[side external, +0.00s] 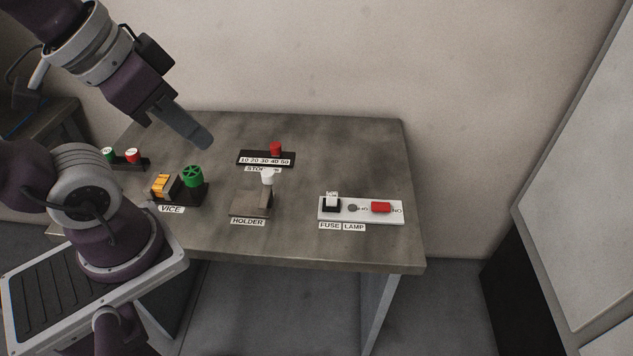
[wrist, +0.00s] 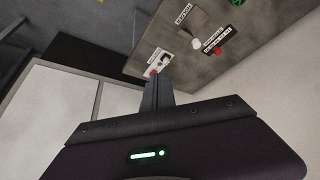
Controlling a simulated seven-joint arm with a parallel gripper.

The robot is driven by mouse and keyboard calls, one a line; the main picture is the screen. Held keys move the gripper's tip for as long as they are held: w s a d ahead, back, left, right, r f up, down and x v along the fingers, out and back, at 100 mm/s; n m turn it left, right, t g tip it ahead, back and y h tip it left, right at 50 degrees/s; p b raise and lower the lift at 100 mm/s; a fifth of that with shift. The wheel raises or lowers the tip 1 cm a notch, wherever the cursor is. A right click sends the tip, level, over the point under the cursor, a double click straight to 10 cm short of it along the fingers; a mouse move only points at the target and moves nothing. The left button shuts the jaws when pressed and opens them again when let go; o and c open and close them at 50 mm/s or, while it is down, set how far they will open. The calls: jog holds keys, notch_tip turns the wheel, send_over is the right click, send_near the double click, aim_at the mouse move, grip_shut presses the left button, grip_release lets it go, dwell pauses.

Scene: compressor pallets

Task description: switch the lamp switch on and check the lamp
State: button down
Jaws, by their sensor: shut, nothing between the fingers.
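The white fuse and lamp panel (side external: 338,216) lies at the right front of the table, with FUSE and LAMP labels at its front edge. On it are a white-topped black fuse block (side external: 331,203), a small dark grey round part (side external: 352,208) and a red block (side external: 380,207). No glow shows on the grey part or the red block; which is switch and which is lamp I cannot tell. My gripper (side external: 204,142) is shut and empty, raised above the table's back left, well apart from the panel. In the wrist view the fingers partly cover the panel (wrist: 161,64).
A vice with a green wheel (side external: 193,176) and an orange block (side external: 161,186) stands at left. A holder (side external: 250,204) with a white-topped part is mid-table. A numbered strip with a red knob (side external: 276,148) is behind it. Red and green buttons (side external: 132,155) are at far left.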

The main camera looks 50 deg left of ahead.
jog(key=m+g, duration=0.6)
jog(key=m, duration=0.3)
send_over(377, 205)
notch_tip(377, 205, down, 16)
notch_tip(377, 205, down, 14)
jog(key=shift+f, duration=0.1)
